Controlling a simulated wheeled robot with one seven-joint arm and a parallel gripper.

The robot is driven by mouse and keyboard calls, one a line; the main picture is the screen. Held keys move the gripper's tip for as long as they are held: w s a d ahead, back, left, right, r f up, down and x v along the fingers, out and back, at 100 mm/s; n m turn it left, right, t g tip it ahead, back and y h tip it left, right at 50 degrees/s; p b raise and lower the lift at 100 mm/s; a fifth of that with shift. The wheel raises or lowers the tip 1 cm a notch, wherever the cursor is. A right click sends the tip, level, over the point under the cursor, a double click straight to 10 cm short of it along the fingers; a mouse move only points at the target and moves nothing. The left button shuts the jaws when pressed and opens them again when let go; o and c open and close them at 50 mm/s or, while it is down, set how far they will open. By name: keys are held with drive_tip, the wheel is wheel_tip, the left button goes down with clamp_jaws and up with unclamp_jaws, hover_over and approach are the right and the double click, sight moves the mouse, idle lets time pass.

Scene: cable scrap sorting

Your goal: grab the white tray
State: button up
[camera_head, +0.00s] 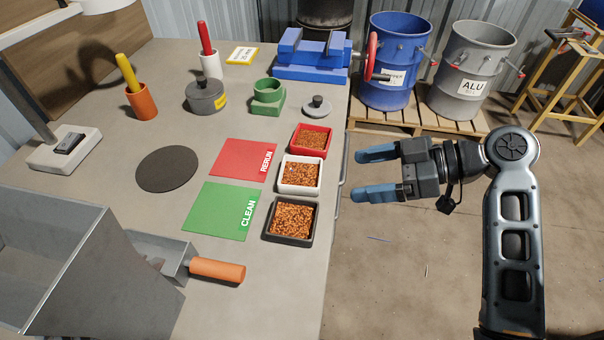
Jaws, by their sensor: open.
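The white tray (287,190) is a small square tray holding copper-coloured granules. It sits near the right edge of the workbench, between a red tray (298,150) behind it and a black tray (270,236) in front of it. Both of those also hold copper-coloured granules. My gripper (365,174) has blue fingertips, and they are apart with nothing between them. It points left toward the bench, just right of the bench edge and the white tray, and does not touch the tray.
On the workbench (190,215) lie a red RERUN mat (236,157), a green CLEAN mat (212,210) and a scoop (217,269). A blue vise (309,72) stands behind the trays. Blue (396,95) and grey (455,100) drums stand on a pallet. The floor right of the bench is mostly clear.

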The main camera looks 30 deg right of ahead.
sight(328, 182)
drive_tip(key=shift+n+g+y, duration=0.3)
drive_tip(key=shift+n, duration=0.3)
drive_tip(key=shift+w+r+p+x, duration=0.15)
drive_tip(key=shift+r+p+x, duration=0.05)
drive_tip(key=shift+x, duration=0.95)
drive_tip(key=shift+w+r+p+x, duration=0.15)
drive_tip(key=shift+r+x, duration=0.05)
drive_tip(key=shift+x, duration=0.95)
drive_tip(key=shift+w+r+p+x, duration=0.15)
drive_tip(key=shift+r+p+x, duration=0.05)
drive_tip(key=shift+x, duration=0.95)
drive_tip(key=c, duration=0.8)
